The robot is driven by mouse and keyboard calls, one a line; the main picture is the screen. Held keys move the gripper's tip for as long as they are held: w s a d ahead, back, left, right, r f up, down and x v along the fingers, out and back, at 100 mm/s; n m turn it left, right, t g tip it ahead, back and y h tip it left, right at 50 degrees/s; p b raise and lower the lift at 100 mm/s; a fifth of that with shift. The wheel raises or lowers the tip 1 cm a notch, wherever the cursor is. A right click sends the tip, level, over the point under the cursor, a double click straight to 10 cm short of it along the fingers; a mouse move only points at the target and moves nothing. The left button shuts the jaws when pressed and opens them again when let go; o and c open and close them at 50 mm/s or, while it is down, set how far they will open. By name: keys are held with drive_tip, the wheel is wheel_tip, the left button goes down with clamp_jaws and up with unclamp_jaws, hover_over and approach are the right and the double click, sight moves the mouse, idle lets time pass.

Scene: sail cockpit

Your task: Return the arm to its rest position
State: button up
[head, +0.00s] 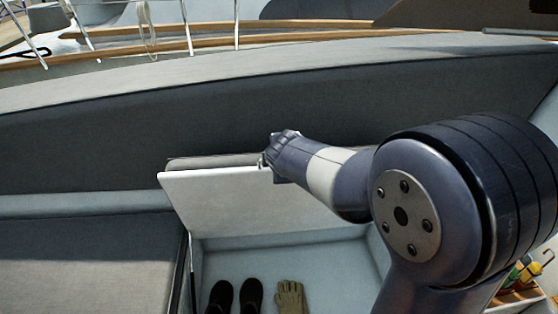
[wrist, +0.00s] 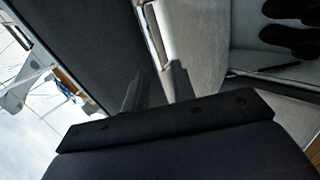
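The gripper looks open; whether a finger touches the lid is not clear. My arm reaches in from the right of the head view. The lid stands up near the grey backrest, a grey cushion edge showing behind it.
The open locker (head: 235,245) holds dark shoes (head: 251,295) and a tan glove (head: 290,297). A grey seat (head: 80,260) lies at the left. The tall grey backrest (head: 90,145) runs behind. A wooden box (head: 520,297) with bright-handled items sits at the lower right.

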drive_tip(key=x, duration=0.7)
drive_tip(key=shift+w+f, duration=0.2)
idle(0.5)
